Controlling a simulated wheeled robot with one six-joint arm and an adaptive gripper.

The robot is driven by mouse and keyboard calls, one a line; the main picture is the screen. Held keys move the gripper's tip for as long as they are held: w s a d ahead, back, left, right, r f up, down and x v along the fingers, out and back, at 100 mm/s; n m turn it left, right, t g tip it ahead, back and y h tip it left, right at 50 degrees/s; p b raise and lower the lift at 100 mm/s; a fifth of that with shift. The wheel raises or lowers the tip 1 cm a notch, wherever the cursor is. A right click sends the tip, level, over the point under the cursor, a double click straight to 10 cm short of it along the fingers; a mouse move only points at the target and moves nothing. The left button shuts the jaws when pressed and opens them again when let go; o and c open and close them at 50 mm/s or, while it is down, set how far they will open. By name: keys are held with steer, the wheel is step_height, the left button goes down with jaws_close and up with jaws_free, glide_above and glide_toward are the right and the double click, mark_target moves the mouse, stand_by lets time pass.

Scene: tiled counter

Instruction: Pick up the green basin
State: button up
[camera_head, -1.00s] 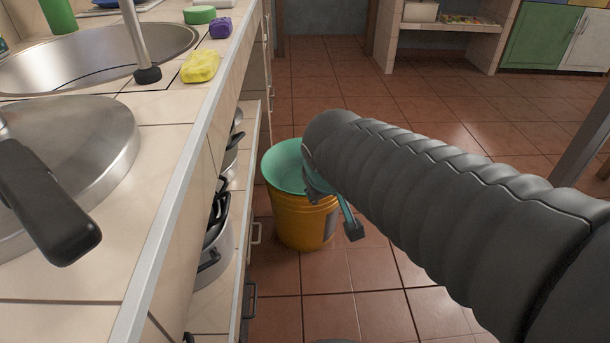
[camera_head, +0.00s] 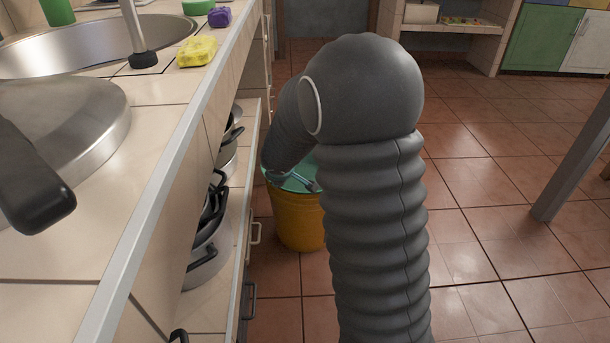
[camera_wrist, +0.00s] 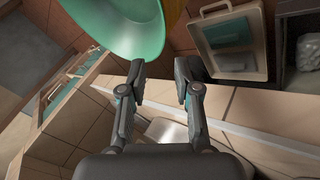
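The green basin (camera_head: 302,170) sits on top of a yellow bucket (camera_head: 297,222) on the floor beside the counter. My arm covers part of both in the head view. In the wrist view the basin (camera_wrist: 118,24) is at the top, cut off by the frame edge, with its rim just beyond my left finger. My gripper (camera_wrist: 160,66) is open, its two fingers apart with nothing between them. In the head view the gripper is mostly hidden behind my arm, close to the basin. I cannot tell whether it touches the basin.
The tiled counter (camera_head: 150,130) runs along the left, with open shelves of pots (camera_head: 210,240) below, close to the bucket. A yellow sponge (camera_head: 197,51) lies near the counter edge. Tiled floor to the right is open, up to a grey post (camera_head: 575,150).

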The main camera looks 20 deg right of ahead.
steer(key=b+x, duration=0.3)
steer(key=x, duration=1)
steer(key=shift+f, duration=0.45)
jaws_close()
